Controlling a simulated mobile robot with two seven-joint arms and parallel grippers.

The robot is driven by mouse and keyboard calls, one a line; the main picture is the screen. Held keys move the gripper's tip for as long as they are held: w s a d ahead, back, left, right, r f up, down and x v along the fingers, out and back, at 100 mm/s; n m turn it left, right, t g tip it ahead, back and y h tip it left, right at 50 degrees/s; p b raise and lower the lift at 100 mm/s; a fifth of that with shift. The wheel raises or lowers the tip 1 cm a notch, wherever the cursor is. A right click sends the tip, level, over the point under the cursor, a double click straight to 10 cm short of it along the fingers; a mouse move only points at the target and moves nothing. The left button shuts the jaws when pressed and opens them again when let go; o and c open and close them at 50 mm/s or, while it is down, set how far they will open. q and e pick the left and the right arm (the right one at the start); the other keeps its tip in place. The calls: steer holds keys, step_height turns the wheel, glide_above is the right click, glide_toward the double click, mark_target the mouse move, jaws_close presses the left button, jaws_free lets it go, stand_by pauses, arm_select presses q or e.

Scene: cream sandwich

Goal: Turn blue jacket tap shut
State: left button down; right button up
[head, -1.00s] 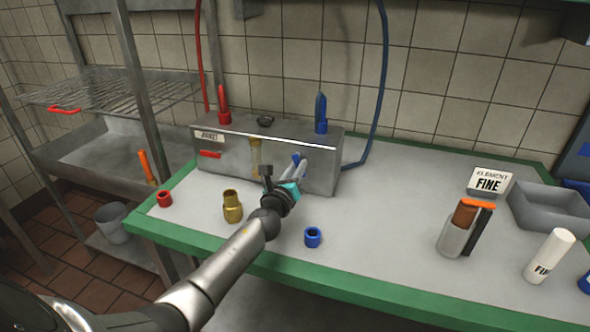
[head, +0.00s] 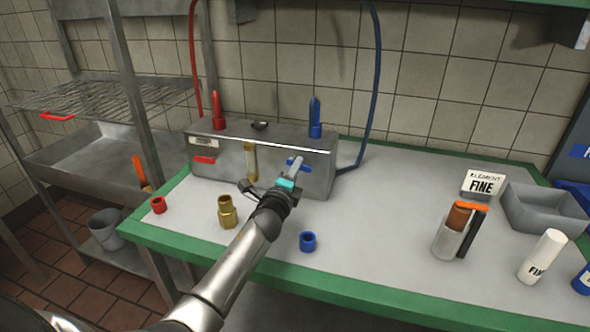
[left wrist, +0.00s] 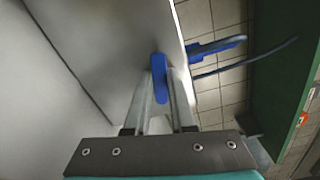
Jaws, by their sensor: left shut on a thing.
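The blue jacket tap (head: 304,165) is a short blue lever on the front face of the grey metal box (head: 318,185), toward its right end. It lies close to level in the head view. My left gripper (head: 296,170) reaches up to the box front and is shut on the tap. In the left wrist view the blue lever (left wrist: 159,78) sits between the two fingers. The fingers and wrist hide part of the tap in the head view. My right gripper is not in view.
A red tap (head: 205,160) lies level on the box's left. Red (head: 216,112) and blue (head: 315,118) fittings with hoses stand on top. A brass fitting (head: 228,212), red cap (head: 158,205) and blue cap (head: 308,242) stand in front.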

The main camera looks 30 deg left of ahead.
arm_select(q)
steer(key=shift+r+n, duration=0.25)
steer(key=shift+n, duration=1.05)
steer(key=c, duration=0.8)
jaws_free()
steer(key=shift+o, duration=0.2)
steer(key=p+v, duration=0.2)
steer(key=v, duration=1.3)
steer(key=shift+s+d, duration=0.1)
steer(key=shift+d, duration=0.1)
